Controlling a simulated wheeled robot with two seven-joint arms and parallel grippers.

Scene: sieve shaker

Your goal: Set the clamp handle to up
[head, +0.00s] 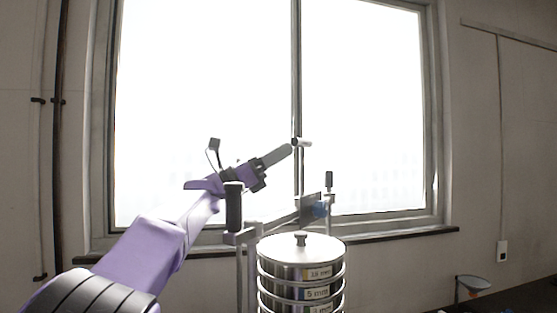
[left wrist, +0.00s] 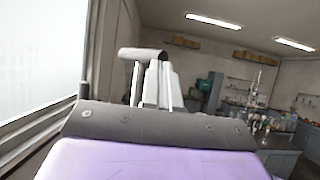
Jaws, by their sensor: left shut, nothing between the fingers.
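The sieve shaker's stack of round metal sieves (head: 301,288) stands at the lower middle of the head view under a lid with a small knob. Behind it is the clamp frame, with an upright black grip (head: 233,205) at left, a thinner upright black grip (head: 329,182) at right and a slanted bar. I cannot tell surely which part is the clamp handle. My left gripper (head: 278,154) is shut and empty, above the stack, pointing up and right. A short pale grey bar (head: 304,142) shows at its fingertips; a grey crossbar (left wrist: 143,53) shows in the left wrist view. Contact is unclear. My right gripper is out of view.
A bright window (head: 370,110) fills the wall behind the shaker. A funnel-like item (head: 473,283) stands on the dark worktop (head: 515,297) at the lower right. The left wrist view shows a distant bench with glassware (left wrist: 262,122). The air right of the frame looks clear.

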